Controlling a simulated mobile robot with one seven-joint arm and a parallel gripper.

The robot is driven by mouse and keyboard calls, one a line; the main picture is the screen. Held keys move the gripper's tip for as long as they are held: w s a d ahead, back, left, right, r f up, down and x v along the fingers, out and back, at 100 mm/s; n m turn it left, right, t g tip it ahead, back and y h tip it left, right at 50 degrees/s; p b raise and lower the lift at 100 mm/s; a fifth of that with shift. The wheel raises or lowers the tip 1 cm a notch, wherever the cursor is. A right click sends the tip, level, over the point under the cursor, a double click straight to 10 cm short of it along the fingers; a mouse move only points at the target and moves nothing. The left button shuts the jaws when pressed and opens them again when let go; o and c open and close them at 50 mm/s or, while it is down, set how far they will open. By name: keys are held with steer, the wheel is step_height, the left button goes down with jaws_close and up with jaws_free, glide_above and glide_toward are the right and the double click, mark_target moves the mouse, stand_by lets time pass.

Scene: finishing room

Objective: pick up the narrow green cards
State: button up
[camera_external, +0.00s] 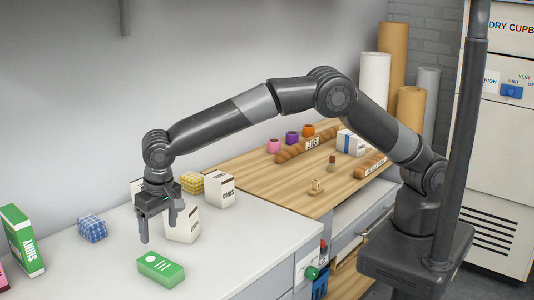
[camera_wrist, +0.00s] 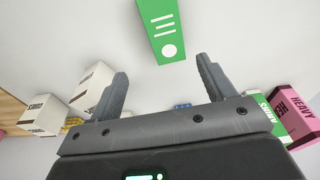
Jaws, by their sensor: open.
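A narrow green box (camera_external: 160,268) with white lines and a white dot lies flat on the white counter; it also shows at the top of the wrist view (camera_wrist: 163,32), ahead of the fingertips. A taller green and white box (camera_external: 22,240) stands upright at the far left and shows at the right of the wrist view (camera_wrist: 268,115). My gripper (camera_external: 158,232) points down above the counter, just behind the flat green box and apart from it. Its two fingers (camera_wrist: 161,70) are spread with nothing between them.
White boxes (camera_external: 220,189) and a yellow checked block (camera_external: 192,183) stand behind my gripper. A blue checked block (camera_external: 92,228) lies to its left. A pink box (camera_wrist: 293,110) stands beside the upright green one. The counter around the flat green box is clear.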

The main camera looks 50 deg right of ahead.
mark_target(159, 264)
steer(key=shift+s+a+f, duration=0.4)
steer(key=shift+a+f, duration=0.25)
steer(key=shift+f, duration=0.05)
steer(key=f, duration=0.3)
steer(key=w+f, duration=0.1)
steer(key=f, duration=0.6)
steer(key=shift+w+f, duration=0.15)
steer(key=shift+f, duration=0.05)
steer(key=c, duration=1.2)
steer(key=shift+r, duration=0.1)
